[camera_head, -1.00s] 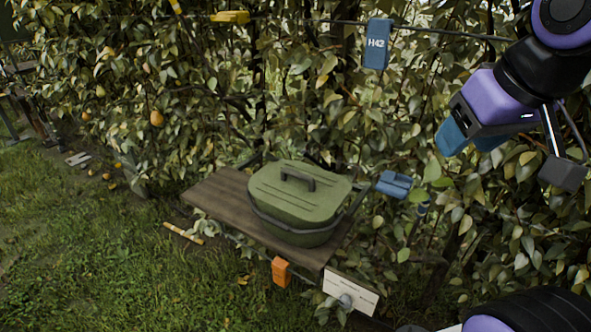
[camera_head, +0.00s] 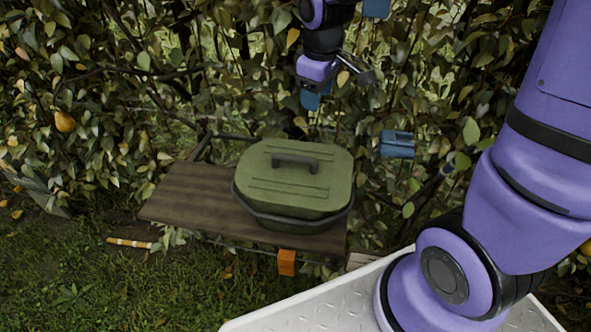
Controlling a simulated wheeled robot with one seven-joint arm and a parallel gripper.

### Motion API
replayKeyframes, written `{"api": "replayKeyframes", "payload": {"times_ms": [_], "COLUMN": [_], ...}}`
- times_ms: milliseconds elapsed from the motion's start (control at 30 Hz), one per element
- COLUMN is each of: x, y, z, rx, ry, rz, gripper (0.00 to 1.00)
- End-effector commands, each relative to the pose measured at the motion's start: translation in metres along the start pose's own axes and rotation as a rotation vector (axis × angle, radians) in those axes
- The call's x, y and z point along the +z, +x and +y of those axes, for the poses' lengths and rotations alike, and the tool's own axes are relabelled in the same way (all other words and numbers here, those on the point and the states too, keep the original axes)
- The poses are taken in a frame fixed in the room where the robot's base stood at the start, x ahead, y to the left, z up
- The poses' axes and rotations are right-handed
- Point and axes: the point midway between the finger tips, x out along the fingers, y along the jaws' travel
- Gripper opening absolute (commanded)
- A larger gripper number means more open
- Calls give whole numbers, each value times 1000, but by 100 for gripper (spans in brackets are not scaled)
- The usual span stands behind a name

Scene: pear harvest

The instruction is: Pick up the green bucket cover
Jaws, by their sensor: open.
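The green bucket cover (camera_head: 315,188) sits on top of the green bucket (camera_head: 297,223), with a dark raised handle (camera_head: 295,162) across its middle. The bucket stands on the right part of a brown wooden board (camera_head: 190,200). My gripper (camera_head: 312,98) is above and behind the cover, near the hedge, with its blue fingers pointing down. It is open, empty and apart from the cover. The cover's top and handle are in plain view.
A leafy hedge with a pear (camera_head: 64,121) stands behind the board. A blue clip-like object (camera_head: 397,144) hangs to the right of the cover. An orange block (camera_head: 287,262) is at the board's front edge. A striped stick (camera_head: 130,243) lies on the grass at left.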

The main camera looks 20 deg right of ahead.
Motion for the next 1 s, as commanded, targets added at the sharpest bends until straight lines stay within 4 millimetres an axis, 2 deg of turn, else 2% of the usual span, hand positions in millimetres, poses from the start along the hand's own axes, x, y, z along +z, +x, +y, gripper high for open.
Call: {"api": "replayKeyframes", "payload": {"times_ms": [33, 200, 400, 600, 900, 1000], "x": [-8, -29, -43, -47, -43, -42], "y": [18, 71, 115, 136, 176, 184], "z": [1, -1, -5, -9, -14, -14], "rx": [-19, -70, -115, -133, -135, -133], "ry": [-39, -169, -273, -312, -315, -315], "rz": [-19, -53, -72, -77, -78, -77], "gripper": [52, 52, 52, 52, 52, 52]}}
